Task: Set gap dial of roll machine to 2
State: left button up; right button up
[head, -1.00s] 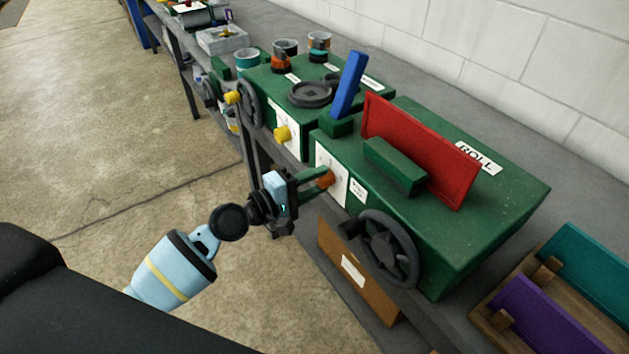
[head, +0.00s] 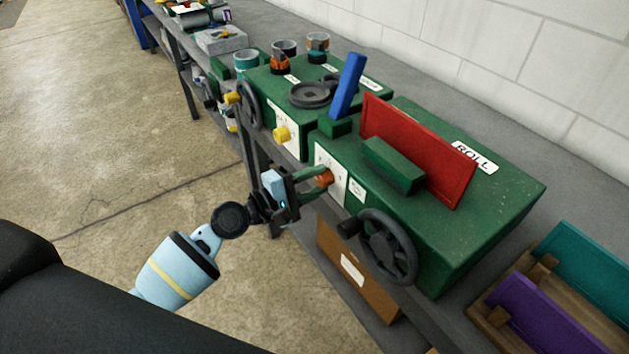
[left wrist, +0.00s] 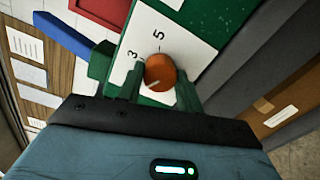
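The roll machine (head: 480,215) is a green box with a ROLL label on the bench. Its gap dial is an orange knob (head: 325,178) on a white plate (head: 333,186) on the end face. In the left wrist view the dial (left wrist: 160,72) has a pale mark at its lower left; the numbers 3 and 5 show beyond it, and other numbers are hidden. My left gripper (head: 318,180) has its fingers either side of the dial, with narrow gaps seeming to remain. It also shows in the left wrist view (left wrist: 160,88). My right gripper is out of view.
A dark handwheel (head: 388,247) sticks out just right of the dial. A red plate (head: 418,150) and blue lever (head: 348,85) rise above. A second green machine with a yellow knob (head: 282,135) stands to the left. Wooden bins (head: 500,318) lie at lower right.

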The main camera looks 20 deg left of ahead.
pick_arm(q)
jog(key=o, duration=0.4)
jog(key=shift+o, duration=0.2)
jog(key=b+v, duration=0.1)
jog(key=v, duration=0.6)
jog(key=shift+s+a+b, duration=0.3)
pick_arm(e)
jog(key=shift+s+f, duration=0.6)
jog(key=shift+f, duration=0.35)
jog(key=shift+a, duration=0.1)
